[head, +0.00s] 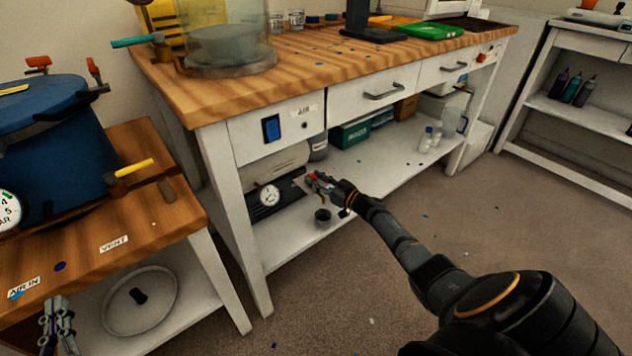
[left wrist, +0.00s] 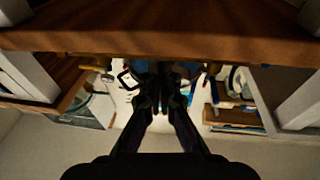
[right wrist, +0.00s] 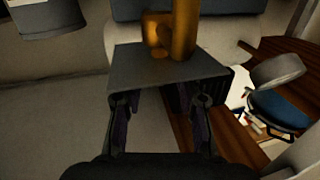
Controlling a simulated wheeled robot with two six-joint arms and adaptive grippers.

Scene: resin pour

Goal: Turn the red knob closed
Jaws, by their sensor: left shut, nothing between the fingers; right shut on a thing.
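The red knob (head: 312,177) shows as a small red patch at the front of the air compressor on the lower shelf of the workbench. My right gripper (head: 322,184) reaches in from the right and is shut on it; the fingers hide most of the knob. In the right wrist view a grey block (right wrist: 165,68) covers the fingertips, with a brass fitting (right wrist: 183,32) behind it; no red shows there. My left gripper (head: 57,325) is shut and empty at the lower left, beside the small table; its closed fingers also show in the left wrist view (left wrist: 160,85).
The workbench top (head: 310,72) overhangs the shelf. A blue pressure pot (head: 55,150) stands on the left table.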

